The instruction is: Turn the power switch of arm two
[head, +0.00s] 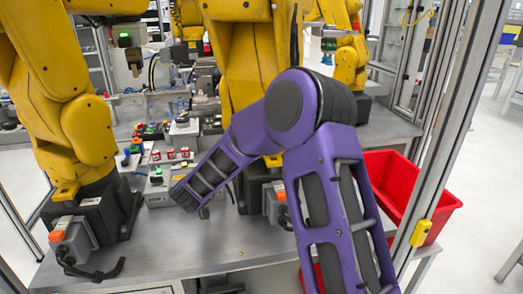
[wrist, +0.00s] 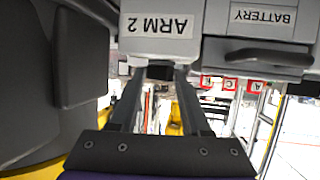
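In the wrist view a light grey box carries a white label reading ARM 2 (wrist: 158,27). A small dark block (wrist: 160,71), possibly the power switch, shows just below that label. My gripper (wrist: 160,78) has its two dark fingers spread, with the tips at either side of this block. I cannot tell whether they touch it. In the head view my purple forearm reaches down and left over the bench among the yellow arms, and it mostly hides my gripper. I cannot read the ARM 2 label there.
A grey housing with a BATTERY label (wrist: 263,17) adjoins on the right. A yellow arm on a black base (head: 97,211) stands left; another yellow arm (head: 240,45) stands behind my forearm. A red bin (head: 395,185) is at right. The bench front (head: 175,258) is mostly clear.

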